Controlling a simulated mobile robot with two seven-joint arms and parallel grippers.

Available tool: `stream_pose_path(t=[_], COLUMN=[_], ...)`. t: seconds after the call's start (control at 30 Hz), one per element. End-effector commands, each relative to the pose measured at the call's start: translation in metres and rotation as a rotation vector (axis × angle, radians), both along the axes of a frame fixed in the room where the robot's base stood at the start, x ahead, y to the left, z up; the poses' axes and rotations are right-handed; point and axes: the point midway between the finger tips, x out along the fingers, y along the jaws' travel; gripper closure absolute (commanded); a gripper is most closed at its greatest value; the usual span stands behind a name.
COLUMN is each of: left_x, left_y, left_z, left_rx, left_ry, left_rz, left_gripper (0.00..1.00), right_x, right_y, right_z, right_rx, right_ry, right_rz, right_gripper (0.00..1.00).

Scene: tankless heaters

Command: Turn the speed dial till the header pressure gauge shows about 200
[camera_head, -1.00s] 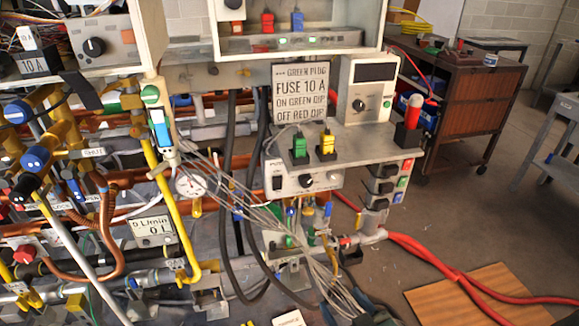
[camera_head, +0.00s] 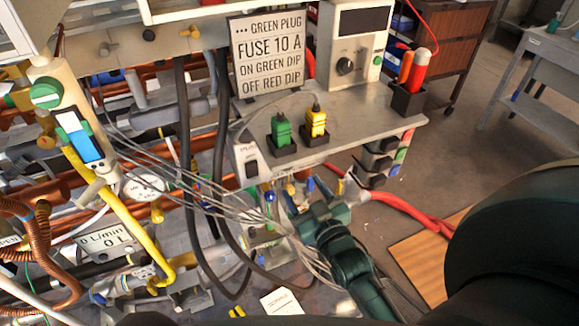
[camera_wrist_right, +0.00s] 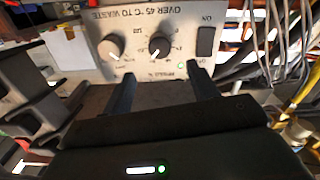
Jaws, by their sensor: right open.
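I cannot read which label says speed. My right gripper (camera_wrist_right: 160,80) is open, its two fingers apart and short of the panel, with the black dial ahead between them. In the head view my right gripper (camera_head: 308,210) is below the shelf and hides most of that panel's front. A round white gauge (camera_head: 145,185) is partly covered by grey cables; its reading is not legible and I cannot confirm it is the header gauge. My left gripper is not seen.
An ON switch (camera_wrist_right: 207,41) and a green light (camera_wrist_right: 181,65) are right of the black dial. The shelf (camera_head: 376,128) above holds green (camera_head: 281,128) and yellow (camera_head: 316,120) plugs. Loose grey cables (camera_head: 190,190) hang left of the gripper. Red hoses (camera_head: 405,212) run right.

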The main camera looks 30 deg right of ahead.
Motion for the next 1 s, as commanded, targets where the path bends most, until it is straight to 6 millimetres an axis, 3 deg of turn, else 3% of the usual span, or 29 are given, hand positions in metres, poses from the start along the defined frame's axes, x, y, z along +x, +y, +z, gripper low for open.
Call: stream_pose_path(t=[0.2, 0.4, 0.8, 1.0], left_x=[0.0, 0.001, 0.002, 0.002], left_y=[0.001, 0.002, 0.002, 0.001], left_z=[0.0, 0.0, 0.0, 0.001], left_rx=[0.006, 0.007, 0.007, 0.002], left_ry=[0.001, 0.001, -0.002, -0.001], left_rz=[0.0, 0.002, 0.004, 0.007], left_gripper=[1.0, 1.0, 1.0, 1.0], right_x=[0.046, 0.07, 0.077, 0.076], right_y=[-0.003, -0.004, -0.004, -0.004], right_z=[0.001, 0.0, 0.0, 0.0], right_rx=[0.0, 0.001, 0.001, 0.0], right_ry=[-0.001, 0.001, 0.002, 0.001], right_rz=[0.0, 0.0, 0.0, 0.0], right_gripper=[0.41, 0.41, 0.41, 0.57])
